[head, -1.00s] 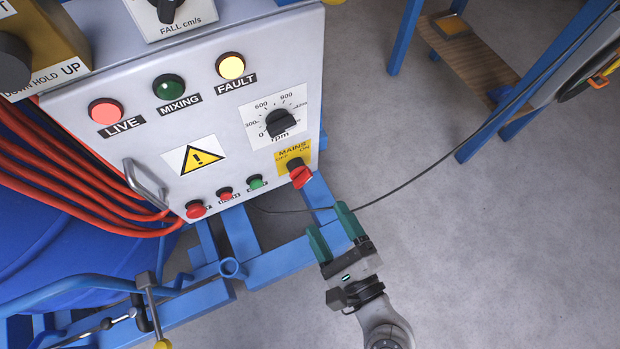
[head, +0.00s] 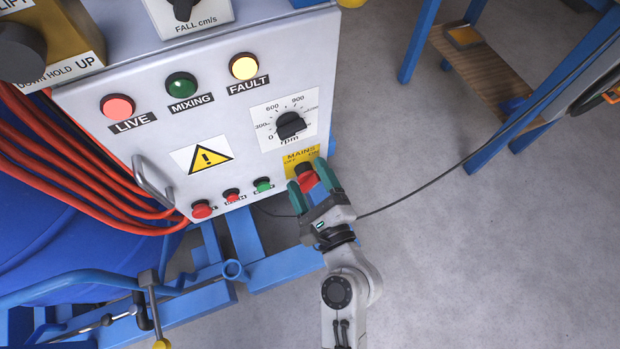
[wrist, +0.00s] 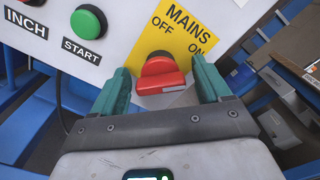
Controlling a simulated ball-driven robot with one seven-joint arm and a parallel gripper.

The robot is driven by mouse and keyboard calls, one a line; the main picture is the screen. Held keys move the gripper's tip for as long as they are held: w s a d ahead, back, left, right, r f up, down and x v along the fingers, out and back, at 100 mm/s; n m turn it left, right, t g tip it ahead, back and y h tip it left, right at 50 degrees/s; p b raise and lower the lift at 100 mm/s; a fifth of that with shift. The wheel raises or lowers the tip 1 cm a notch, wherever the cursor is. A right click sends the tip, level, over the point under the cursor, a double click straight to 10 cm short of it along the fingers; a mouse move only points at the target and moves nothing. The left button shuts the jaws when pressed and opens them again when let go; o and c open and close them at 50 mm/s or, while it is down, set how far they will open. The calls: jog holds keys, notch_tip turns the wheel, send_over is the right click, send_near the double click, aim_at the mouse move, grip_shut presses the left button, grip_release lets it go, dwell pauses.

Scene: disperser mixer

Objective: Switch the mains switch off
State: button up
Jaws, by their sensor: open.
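The mains switch is a red rotary knob (wrist: 160,76) on a yellow plate (wrist: 178,32) marked MAINS, OFF at left and ON at right. In the head view the knob (head: 308,181) shows at the lower right of the grey panel. My gripper (head: 308,182) is open, its green fingers on either side of the knob. In the wrist view gaps show between the fingers and the red handle. The fingers partly hide the plate in the head view.
The panel (head: 150,85) has a lit LIVE lamp (head: 117,107), a lit FAULT lamp (head: 244,67) and an rpm dial (head: 290,125) above the switch. A green START button (wrist: 88,21) is to the left. A black cable (head: 430,185) crosses behind my gripper.

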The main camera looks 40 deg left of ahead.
jog(key=shift+c, duration=0.2)
jog(key=c, duration=1)
jog(key=shift+n, duration=0.4)
jog(key=n+b, duration=0.2)
jog(key=n, duration=0.1)
jog(key=shift+f+n, duration=0.1)
jog(key=shift+n, duration=0.3)
jog(key=n+b, duration=0.2)
jog(key=n, duration=0.2)
jog(key=shift+n, duration=0.3)
jog(key=n+b, duration=0.3)
jog(key=n, duration=0.2)
jog(key=shift+n+b, duration=1.05)
jog(key=shift+n, duration=0.85)
